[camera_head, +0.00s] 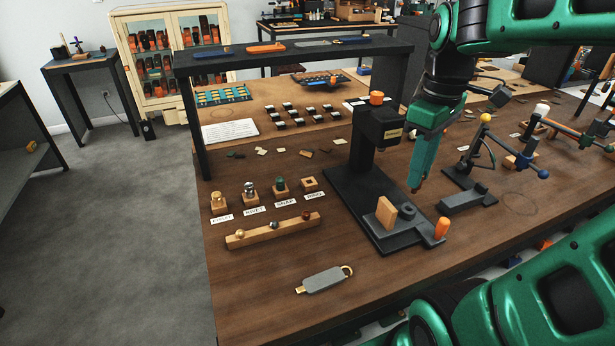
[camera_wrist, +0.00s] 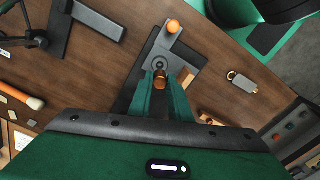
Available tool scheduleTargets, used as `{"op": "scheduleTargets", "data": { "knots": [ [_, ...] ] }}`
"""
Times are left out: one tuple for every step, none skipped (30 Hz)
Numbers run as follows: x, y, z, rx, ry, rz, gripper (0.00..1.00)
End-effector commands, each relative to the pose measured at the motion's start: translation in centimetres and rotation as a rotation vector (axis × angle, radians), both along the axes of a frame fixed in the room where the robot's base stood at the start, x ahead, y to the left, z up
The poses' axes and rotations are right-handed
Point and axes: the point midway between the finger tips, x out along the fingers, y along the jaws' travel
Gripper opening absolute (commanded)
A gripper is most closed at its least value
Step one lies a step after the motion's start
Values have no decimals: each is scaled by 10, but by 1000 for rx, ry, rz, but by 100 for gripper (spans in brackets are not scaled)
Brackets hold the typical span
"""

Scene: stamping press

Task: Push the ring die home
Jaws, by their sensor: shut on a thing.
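My gripper (camera_head: 416,188) is shut on a small copper-coloured cylinder, the ring die (camera_wrist: 161,83), seen between the fingertips in the wrist view. The gripper points down and hangs just right of the black press (camera_head: 378,130). In the head view the die is mostly hidden by the fingers. The press has an orange knob on top, a flat base (camera_head: 352,192) and an orange handle (camera_head: 441,229). A round grey seat (camera_head: 408,210) stands on the front plate beside an upright wooden block (camera_head: 386,212). The ring holder block (camera_head: 309,183) shows a dark empty hole.
Labelled blocks with other dies (camera_head: 249,191) stand left of the press. A wooden bar (camera_head: 275,231) with several small parts and a grey tag (camera_head: 325,280) lie in front. A dark overhead shelf (camera_head: 290,55) spans the back. A grey clamp-like fixture (camera_head: 468,196) stands right.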

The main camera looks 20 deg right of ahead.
Motion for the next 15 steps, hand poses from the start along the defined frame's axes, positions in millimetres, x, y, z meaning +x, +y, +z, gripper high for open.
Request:
{"op": "scheduleTargets", "data": {
  "knots": [
    [0, 0, -3, 0, 0, 0, 0],
    [0, 0, -4, 0, 0, 0, 0],
    [0, 0, -5, 0, 0, 0, 0],
    [0, 0, -5, 0, 0, 0, 0],
    [0, 0, -6, 0, 0, 0, 0],
    [0, 0, -6, 0, 0, 0, 0],
    [0, 0, -6, 0, 0, 0, 0],
    [0, 0, -6, 0, 0, 0, 0],
    [0, 0, -6, 0, 0, 0, 0],
    [0, 0, -6, 0, 0, 0, 0],
    [0, 0, -6, 0, 0, 0, 0],
    [0, 0, -6, 0, 0, 0, 0],
    [0, 0, -6, 0, 0, 0, 0],
    [0, 0, -6, 0, 0, 0, 0],
    [0, 0, -6, 0, 0, 0, 0]
  ]
}}
